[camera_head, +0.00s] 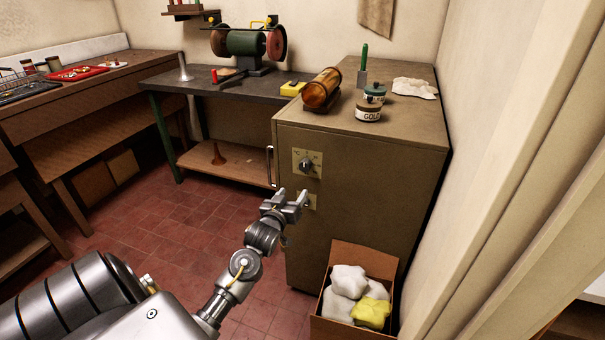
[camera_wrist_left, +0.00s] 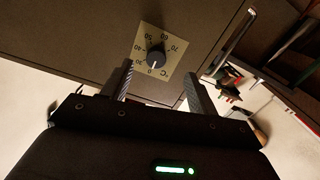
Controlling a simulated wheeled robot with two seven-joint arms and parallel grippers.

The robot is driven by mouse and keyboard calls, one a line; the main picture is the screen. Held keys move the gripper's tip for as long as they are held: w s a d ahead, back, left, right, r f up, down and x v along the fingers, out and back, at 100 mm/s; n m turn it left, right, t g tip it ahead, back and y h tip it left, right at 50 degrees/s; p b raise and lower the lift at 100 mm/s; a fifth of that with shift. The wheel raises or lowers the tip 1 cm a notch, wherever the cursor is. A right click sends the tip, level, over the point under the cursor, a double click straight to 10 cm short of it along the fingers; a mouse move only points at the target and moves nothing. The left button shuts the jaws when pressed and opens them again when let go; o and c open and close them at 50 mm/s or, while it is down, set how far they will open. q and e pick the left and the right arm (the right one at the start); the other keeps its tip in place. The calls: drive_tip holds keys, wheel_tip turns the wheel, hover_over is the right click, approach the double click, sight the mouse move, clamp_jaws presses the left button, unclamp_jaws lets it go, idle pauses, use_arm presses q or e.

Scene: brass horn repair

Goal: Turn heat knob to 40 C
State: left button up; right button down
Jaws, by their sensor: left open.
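The heat knob (camera_head: 305,164) is a dark round knob on a cream dial plate (camera_head: 314,156) on the front of the grey-brown cabinet (camera_head: 375,195). In the left wrist view the knob (camera_wrist_left: 156,59) shows between and beyond my fingers. Its pale pointer mark appears to face the 0 on the dial plate (camera_wrist_left: 172,47), which also carries 30 to 70 and °C. My left gripper (camera_head: 292,200) is in front of the cabinet, below the knob and apart from it. Its two fingers (camera_wrist_left: 158,69) are spread and empty. My right gripper is not in view.
A vertical handle (camera_head: 271,167) sticks out left of the dial. An open cardboard box (camera_head: 383,262) with white and yellow cloths stands at the cabinet's foot. Red tiled floor (camera_head: 150,222) is clear on the left.

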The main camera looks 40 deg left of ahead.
sight(304, 169)
use_arm(q)
drive_tip(key=r+x, duration=0.1)
drive_tip(key=x, duration=0.6)
drive_tip(key=r+x, duration=0.1)
drive_tip(key=x, duration=0.2)
drive_tip(key=shift+w+a+r, duration=0.25)
drive_tip(key=shift+w+r, duration=0.05)
drive_tip(key=shift+w, duration=0.1)
drive_tip(key=shift+p, duration=0.3)
drive_tip(key=c, duration=1)
